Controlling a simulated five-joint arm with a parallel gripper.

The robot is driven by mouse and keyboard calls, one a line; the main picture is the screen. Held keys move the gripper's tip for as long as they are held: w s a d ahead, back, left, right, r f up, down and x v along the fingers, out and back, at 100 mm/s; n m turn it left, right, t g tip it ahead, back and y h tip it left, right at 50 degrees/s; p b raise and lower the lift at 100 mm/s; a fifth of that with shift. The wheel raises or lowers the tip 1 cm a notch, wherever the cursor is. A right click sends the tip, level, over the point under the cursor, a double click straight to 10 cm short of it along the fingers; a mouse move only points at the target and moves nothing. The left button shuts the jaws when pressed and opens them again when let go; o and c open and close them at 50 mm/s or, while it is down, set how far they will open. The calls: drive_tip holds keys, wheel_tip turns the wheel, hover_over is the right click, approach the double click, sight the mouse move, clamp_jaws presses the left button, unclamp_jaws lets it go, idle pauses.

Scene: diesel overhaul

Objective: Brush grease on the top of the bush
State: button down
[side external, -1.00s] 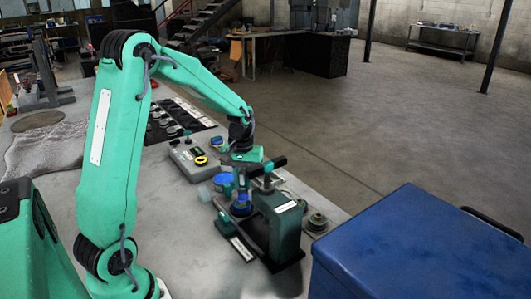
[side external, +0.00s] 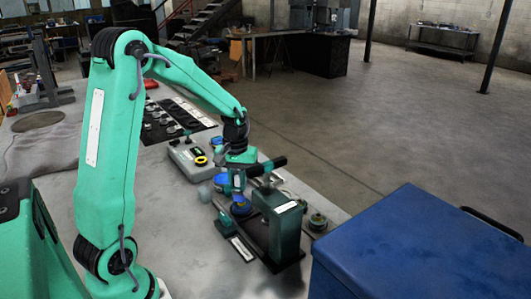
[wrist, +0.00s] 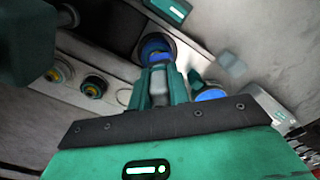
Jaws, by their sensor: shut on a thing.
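The bush, a round part with a blue top (side external: 241,206), sits on the base of the green press, low in front of its column. In the wrist view its blue top (wrist: 156,46) shows just beyond my fingertips. My gripper (side external: 238,184) is above it, pointing down. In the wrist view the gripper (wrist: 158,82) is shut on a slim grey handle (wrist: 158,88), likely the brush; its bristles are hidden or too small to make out. A pot with blue content (side external: 223,181) stands left of the gripper and also shows in the wrist view (wrist: 211,95).
A grey-green box (side external: 190,158) lies behind. A small round part (side external: 318,222) is at the bench edge. A blue chest (side external: 415,250) fills the front right.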

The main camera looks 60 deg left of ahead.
drive_tip(key=shift+w, duration=0.1)
drive_tip(key=shift+w, duration=0.75)
drive_tip(key=shift+s+f, duration=0.1)
drive_tip(key=shift+s, duration=0.1)
drive_tip(key=shift+s, duration=0.25)
idle(0.4)
drive_tip(key=shift+r, duration=3)
drive_tip(key=shift+a, duration=0.2)
